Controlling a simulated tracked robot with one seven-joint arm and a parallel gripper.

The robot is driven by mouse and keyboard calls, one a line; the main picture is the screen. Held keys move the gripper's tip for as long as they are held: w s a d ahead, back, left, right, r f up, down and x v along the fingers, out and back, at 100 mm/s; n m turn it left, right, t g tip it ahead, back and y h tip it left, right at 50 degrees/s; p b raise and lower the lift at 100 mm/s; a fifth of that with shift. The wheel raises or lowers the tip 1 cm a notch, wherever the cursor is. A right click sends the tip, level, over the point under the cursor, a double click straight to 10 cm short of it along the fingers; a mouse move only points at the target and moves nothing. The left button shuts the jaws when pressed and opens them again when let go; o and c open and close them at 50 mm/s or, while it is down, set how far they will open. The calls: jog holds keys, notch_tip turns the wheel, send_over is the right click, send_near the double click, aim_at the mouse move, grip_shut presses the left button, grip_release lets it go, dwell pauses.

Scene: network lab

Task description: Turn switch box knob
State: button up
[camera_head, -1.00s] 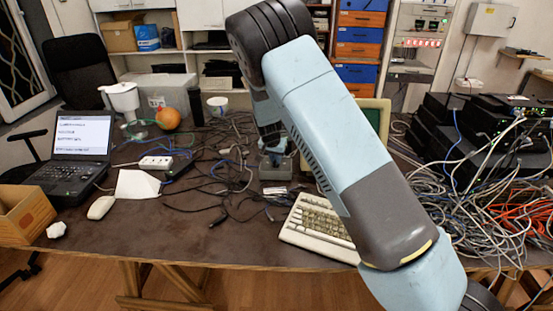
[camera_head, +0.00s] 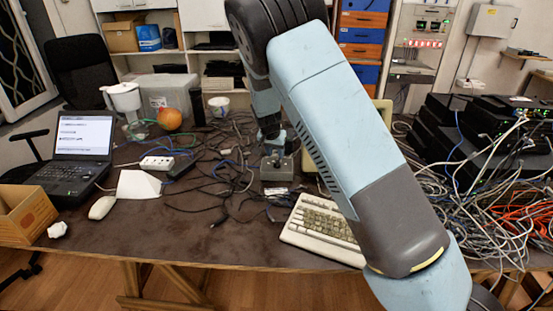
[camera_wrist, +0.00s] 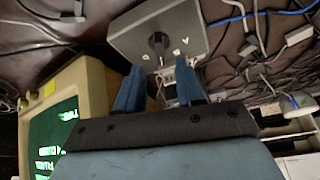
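The switch box is a grey box (camera_wrist: 172,33) with a dark round knob (camera_wrist: 158,42) on its face, near the top of the wrist view. In the head view the box (camera_head: 277,169) stands on the table behind the keyboard. My gripper (camera_wrist: 160,76) has two blue fingers spread apart, with a gap between them. Its fingertips point at the box face, just short of the knob in the picture; I see no contact.
Loose cables (camera_head: 215,180) lie around the box. A beige keyboard (camera_head: 318,222) is in front, and a beige monitor with a green screen (camera_wrist: 55,135) stands close beside the box. A cable tangle (camera_head: 480,215) fills the right. A laptop (camera_head: 78,165) and white power strip (camera_head: 156,163) are left.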

jog(key=v, duration=0.9)
jog(key=shift+w, duration=0.1)
jog(key=s+d+r+n+y, duration=0.1)
jog(key=s+d+r+y, duration=0.2)
jog(key=s+d+r, duration=1.5)
jog(key=s+d+r+n, duration=0.1)
jog(key=s+d, duration=0.3)
jog(key=s, duration=0.7)
jog(key=s+d+r+n+t+h, duration=0.1)
jog(key=s+d, duration=0.3)
jog(key=s, duration=0.7)
jog(key=shift+s+d+r+n+h, duration=0.2)
jog(key=shift+s+r+n+h, duration=0.15)
jog(key=shift+r, duration=0.3)
